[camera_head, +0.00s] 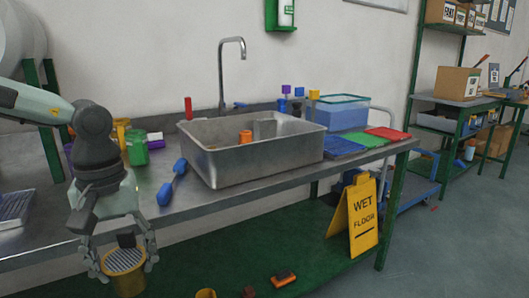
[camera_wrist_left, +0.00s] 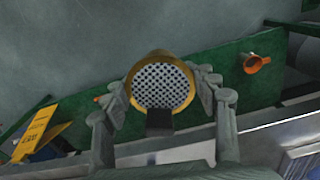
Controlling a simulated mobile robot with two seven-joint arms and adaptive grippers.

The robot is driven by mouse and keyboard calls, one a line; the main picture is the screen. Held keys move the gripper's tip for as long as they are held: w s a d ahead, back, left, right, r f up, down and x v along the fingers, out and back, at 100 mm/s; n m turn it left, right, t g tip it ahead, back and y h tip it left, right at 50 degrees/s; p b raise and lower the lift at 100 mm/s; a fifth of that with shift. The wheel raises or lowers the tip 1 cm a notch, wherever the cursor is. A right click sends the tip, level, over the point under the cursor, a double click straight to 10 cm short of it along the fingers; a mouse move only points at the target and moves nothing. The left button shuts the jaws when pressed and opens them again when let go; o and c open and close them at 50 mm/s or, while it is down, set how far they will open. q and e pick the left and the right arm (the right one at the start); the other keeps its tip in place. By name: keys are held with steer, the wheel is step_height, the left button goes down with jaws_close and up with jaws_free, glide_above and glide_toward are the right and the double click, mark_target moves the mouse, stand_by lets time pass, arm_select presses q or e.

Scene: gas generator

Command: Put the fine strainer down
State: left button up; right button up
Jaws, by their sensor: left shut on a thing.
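The fine strainer (camera_head: 127,277) is a yellow cup with a grey mesh face. My left gripper (camera_head: 122,263) is shut around its sides and holds it in front of the metal table's front edge, over the green lower shelf. In the left wrist view the round mesh of the strainer (camera_wrist_left: 160,85) faces the camera, between the fingers of the gripper (camera_wrist_left: 163,92). My right gripper is not in view.
A metal sink tub (camera_head: 255,160) stands on the metal table (camera_head: 230,197). A blue-ended tool (camera_head: 172,183) lies left of it, near green and yellow containers (camera_head: 136,147). An orange cup (camera_wrist_left: 254,63) and other small items are on the green lower shelf (camera_head: 215,262). A yellow wet-floor sign (camera_head: 355,218) stands at right.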

arm_select(q)
steer(key=w+d+f+m, duration=0.1)
steer(key=d+f+m, duration=0.1)
steer(key=f, duration=0.3)
steer(key=w+d+f+m, duration=0.2)
steer(key=f+m, duration=0.1)
steer(key=f, duration=0.3)
steer(key=a+r+n, duration=0.2)
steer(key=a+r, duration=0.1)
steer(key=a, duration=0.6)
steer(key=a+r+n, duration=0.2)
steer(key=a+r, duration=0.2)
steer(key=a, duration=0.5)
steer(key=s+a+f+n, duration=0.4)
steer(key=s+a, duration=0.3)
steer(key=a, duration=0.3)
steer(key=shift+s+f, duration=0.15)
steer(key=shift+s, duration=0.1)
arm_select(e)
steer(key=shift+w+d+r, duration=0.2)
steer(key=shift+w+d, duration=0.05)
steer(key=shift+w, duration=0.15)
arm_select(q)
steer(key=shift+f, duration=0.1)
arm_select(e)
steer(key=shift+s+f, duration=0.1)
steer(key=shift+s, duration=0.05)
